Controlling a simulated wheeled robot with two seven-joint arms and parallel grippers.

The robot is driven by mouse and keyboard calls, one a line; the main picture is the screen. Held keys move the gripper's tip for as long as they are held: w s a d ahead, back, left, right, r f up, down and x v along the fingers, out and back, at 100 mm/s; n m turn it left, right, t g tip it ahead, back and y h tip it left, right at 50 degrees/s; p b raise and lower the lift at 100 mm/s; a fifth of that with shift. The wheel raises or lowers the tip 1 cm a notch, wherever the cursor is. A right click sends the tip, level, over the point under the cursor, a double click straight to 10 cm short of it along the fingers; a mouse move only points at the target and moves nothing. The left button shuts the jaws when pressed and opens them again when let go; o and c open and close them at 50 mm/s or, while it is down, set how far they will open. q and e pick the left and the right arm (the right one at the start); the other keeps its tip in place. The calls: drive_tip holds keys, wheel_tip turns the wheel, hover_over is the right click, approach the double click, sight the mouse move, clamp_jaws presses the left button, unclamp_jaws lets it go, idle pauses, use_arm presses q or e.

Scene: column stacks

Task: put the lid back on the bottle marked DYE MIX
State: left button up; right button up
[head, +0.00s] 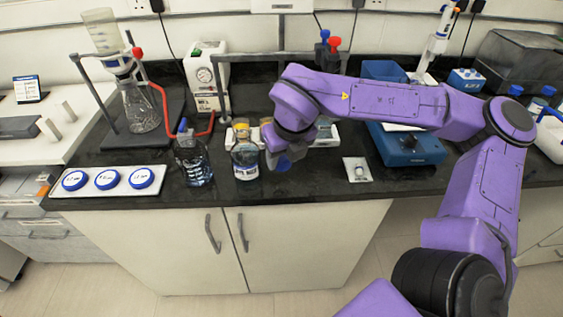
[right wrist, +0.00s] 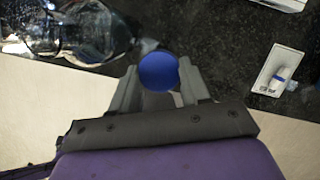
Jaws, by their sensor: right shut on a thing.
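My right gripper (head: 281,160) is shut on a blue lid (right wrist: 158,72), held between its two fingertips. In the head view the lid (head: 284,164) shows just right of a clear bottle with a label (head: 246,160) at the front of the black bench. My left gripper is out of view.
A white plate with a small item (head: 357,169) lies right of the gripper, and a blue device (head: 408,148) stands beyond it. A flask on a stand (head: 141,108) is at the back left. The bench's front edge runs close below the bottles.

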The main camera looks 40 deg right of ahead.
drive_tip(key=s+a+r+b, duration=0.2)
drive_tip(key=s+a+r, duration=0.3)
drive_tip(key=s, duration=0.5)
drive_tip(key=shift+v, duration=1.1)
